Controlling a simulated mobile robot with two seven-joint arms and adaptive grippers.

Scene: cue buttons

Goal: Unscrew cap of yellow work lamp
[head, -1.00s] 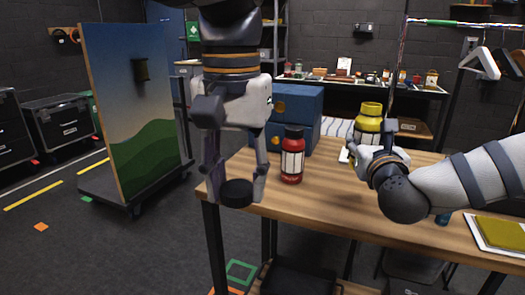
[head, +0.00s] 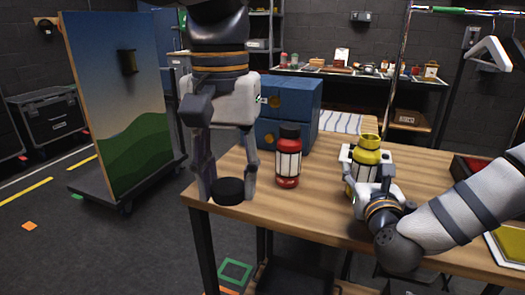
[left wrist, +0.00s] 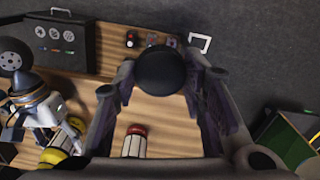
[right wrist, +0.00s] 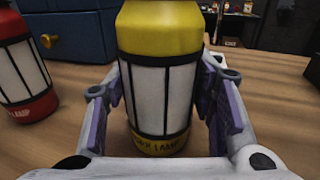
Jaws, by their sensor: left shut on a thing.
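The yellow work lamp (head: 368,160) stands upright on the table, and its top shows an open yellow neck with no cap on it. It fills the middle of the right wrist view (right wrist: 160,80). My right gripper (right wrist: 160,115) has one finger on each side of the lamp's body, with small gaps showing. My left gripper (head: 228,188) is shut on a black round cap (head: 229,191), held in the air at the table's left edge. The cap also shows between the fingertips in the left wrist view (left wrist: 163,70).
A red lamp with a black top (head: 289,160) stands upright between the grippers. Blue drawer boxes (head: 290,110) stand behind it. A dark tray (head: 475,170) and a yellow pad (head: 508,245) lie at the right. The wooden table (head: 320,205) is clear in front.

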